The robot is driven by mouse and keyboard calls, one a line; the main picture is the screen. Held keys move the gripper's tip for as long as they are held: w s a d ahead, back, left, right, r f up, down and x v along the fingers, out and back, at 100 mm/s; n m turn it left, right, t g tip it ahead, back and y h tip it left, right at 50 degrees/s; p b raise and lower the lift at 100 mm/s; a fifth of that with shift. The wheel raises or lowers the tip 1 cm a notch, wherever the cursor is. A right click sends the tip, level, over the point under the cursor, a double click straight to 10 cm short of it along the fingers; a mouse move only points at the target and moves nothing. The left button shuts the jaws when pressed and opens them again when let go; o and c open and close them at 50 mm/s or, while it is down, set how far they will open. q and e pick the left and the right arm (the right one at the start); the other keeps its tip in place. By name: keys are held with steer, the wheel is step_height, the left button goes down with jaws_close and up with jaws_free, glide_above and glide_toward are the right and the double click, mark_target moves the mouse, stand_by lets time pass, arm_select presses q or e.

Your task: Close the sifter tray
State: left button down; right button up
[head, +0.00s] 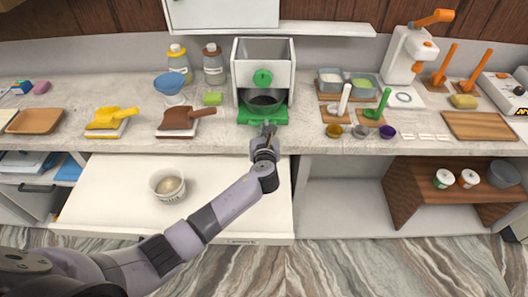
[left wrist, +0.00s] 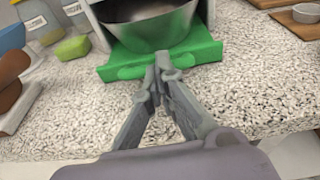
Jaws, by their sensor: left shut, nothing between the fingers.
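The sifter (head: 263,60) is a white box with a green knob, standing at the back middle of the counter. Its green tray (head: 262,115) sticks out at the bottom front, with a dark metal bowl (head: 265,99) on it. The tray (left wrist: 190,57) and the bowl (left wrist: 150,27) also show large in the left wrist view. My left gripper (head: 267,129) is shut and empty, with its fingertips (left wrist: 163,63) at the tray's front edge. I cannot tell whether they touch it. My right gripper is not in view.
A wide white drawer (head: 110,190) stands open below the counter, under my left arm, with a small bowl (head: 167,185) in it. A green sponge (head: 212,98) and bottles stand left of the sifter. Grey containers (head: 331,82) stand right. The counter front (head: 300,140) near the tray is clear.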

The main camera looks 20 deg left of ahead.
mark_target(265, 111)
arm_select(q)
steer(key=x, duration=0.2)
steer(key=r+b+x, duration=0.1)
steer(key=x, duration=0.2)
steer(key=b+x, duration=0.1)
steer(key=x, duration=0.1)
steer(key=shift+w+r, duration=0.1)
steer(key=shift+w, duration=0.2)
steer(key=shift+a+r, duration=0.1)
steer(key=shift+r, duration=0.2)
steer(key=shift+w+r, duration=0.1)
